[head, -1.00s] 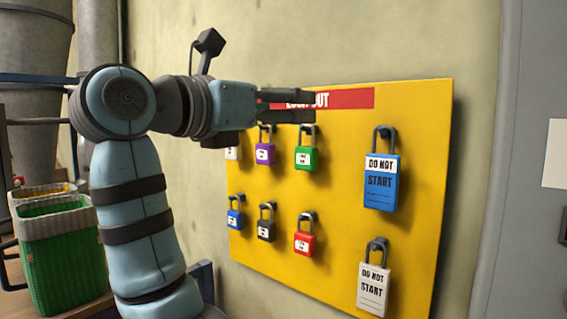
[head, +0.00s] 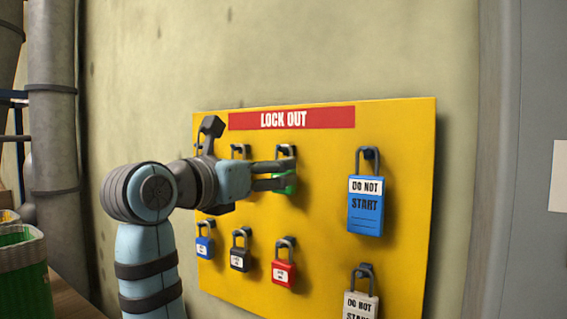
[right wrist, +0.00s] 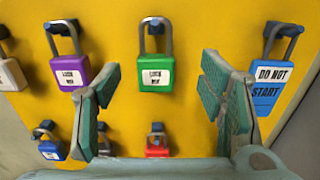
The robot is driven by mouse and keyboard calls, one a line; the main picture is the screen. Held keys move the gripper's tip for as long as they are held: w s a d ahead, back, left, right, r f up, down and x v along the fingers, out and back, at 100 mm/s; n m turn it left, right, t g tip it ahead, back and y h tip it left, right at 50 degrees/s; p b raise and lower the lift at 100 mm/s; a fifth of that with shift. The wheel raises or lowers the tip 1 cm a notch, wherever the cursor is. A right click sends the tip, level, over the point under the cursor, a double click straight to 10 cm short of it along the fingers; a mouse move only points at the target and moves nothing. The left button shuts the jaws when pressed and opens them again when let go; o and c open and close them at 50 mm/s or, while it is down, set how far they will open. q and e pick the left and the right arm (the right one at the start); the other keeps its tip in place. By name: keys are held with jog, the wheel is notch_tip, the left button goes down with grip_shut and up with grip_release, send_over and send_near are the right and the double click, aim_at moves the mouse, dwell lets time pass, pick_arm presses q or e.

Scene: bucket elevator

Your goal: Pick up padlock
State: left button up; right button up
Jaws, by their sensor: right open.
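A yellow lockout board (head: 320,240) on the wall holds several padlocks on hooks. The green padlock (right wrist: 157,75) hangs in the top row, between and beyond the fingers of my right gripper (right wrist: 160,95) in the right wrist view. In the head view the same gripper (head: 285,176) is in front of the green padlock and hides most of it. The right gripper is open and empty. The purple padlock (right wrist: 71,72) hangs left of green. The red padlock (head: 284,268), black padlock (head: 240,257) and small blue padlock (head: 205,245) hang below. My left gripper is not in view.
Two larger tagged padlocks, blue (head: 366,205) and white (head: 360,302), hang on the board's right side. A grey cabinet (head: 530,100) stands at the right. A green basket (head: 22,280) and grey pipes (head: 55,120) are at the left.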

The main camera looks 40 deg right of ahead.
jog(key=x, duration=0.7)
jog(key=shift+w+d+f, duration=0.15)
jog(key=shift+w+f, duration=0.2)
jog(key=shift+f, duration=0.05)
jog(key=shift+a, duration=0.2)
jog(key=c, duration=1.3)
